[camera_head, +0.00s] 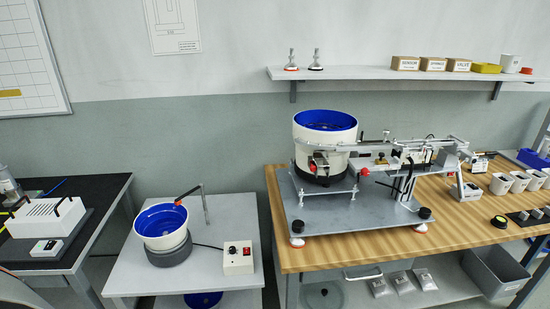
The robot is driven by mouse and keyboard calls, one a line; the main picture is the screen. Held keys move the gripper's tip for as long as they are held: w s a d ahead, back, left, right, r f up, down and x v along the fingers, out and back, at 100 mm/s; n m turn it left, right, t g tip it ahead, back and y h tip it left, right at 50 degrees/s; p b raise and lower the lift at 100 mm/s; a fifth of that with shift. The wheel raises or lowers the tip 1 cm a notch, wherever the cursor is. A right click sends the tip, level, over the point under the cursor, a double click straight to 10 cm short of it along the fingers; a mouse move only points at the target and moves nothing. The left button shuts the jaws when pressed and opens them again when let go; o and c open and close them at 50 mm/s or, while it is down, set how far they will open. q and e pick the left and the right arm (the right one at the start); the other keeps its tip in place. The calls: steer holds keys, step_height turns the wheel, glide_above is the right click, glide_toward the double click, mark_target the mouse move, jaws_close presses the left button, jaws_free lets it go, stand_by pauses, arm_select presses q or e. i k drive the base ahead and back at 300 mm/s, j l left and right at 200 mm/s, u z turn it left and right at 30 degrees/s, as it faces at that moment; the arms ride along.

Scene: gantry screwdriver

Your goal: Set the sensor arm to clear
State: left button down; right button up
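A thin grey post (205,205) stands on the small white cart behind the small bowl feeder. From its top, a sensor arm (188,194) with a dark, orange-tipped end reaches left and down. Its tip lies over the right side of the blue-lined bowl (160,221). I cannot tell whether the tip touches anything inside. A white control box (238,258) with a black knob and red switch sits to the right of the bowl, with a cable between them. Neither of my grippers is in view.
A wooden bench (460,235) on the right carries a large bowl feeder (325,145) and a rail mechanism on a metal plate. A dark table (90,215) stands left, with a gap before the cart. A wall shelf (400,73) holds labelled boxes.

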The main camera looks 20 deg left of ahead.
mark_target(190, 193)
steer(key=u, duration=1.4)
steer(key=i+j+u, duration=0.4)
steer(key=i, duration=0.2)
steer(key=l, duration=0.15)
